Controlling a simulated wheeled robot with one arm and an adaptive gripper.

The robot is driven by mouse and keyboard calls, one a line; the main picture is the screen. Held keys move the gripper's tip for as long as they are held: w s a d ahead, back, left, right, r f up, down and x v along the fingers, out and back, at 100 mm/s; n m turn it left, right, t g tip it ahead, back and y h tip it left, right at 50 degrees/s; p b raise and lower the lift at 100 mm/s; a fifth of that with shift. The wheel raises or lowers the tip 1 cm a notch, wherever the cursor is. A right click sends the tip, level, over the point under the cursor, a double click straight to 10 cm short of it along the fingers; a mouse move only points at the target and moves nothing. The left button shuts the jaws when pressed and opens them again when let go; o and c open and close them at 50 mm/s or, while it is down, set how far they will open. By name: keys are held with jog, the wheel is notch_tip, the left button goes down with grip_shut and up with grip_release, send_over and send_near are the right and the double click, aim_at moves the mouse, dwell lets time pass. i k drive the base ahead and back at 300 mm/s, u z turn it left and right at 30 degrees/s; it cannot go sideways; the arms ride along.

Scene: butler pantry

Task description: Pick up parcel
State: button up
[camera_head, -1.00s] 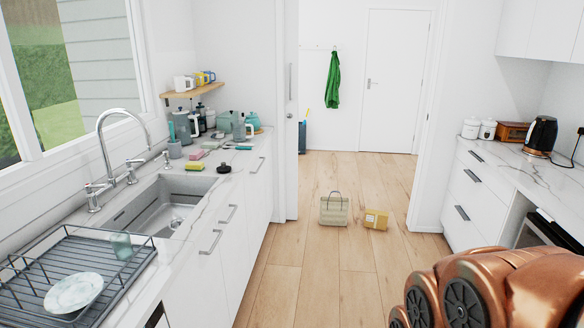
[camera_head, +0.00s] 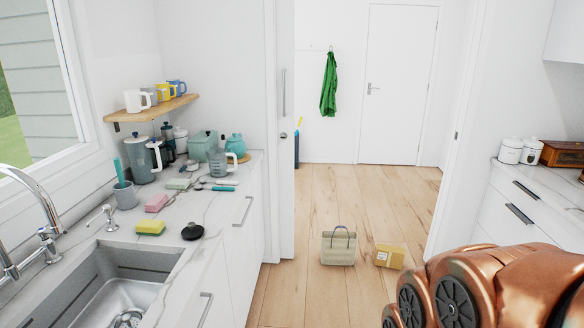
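The parcel (camera_head: 389,256) is a small tan cardboard box with a pale label. It lies on the wooden floor beyond the counters, to the right of a beige bag and close to it. My copper-coloured arm fills the lower right corner and stands nearer than the parcel, just below it in the picture. My gripper is outside the view, so its fingers cannot be seen.
The beige bag (camera_head: 339,247) with grey handles stands left of the parcel. The sink counter (camera_head: 207,220) runs along the left, and white drawers (camera_head: 520,205) stand on the right. The wooden floor (camera_head: 300,200) between them is mostly clear, up to a closed white door (camera_head: 400,90).

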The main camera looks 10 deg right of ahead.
aim_at(389, 257)
jog(key=z, duration=0.05)
jog(key=i, duration=1.75)
jog(key=z, duration=0.3)
jog(key=i, duration=2.75)
jog(key=z, duration=0.1)
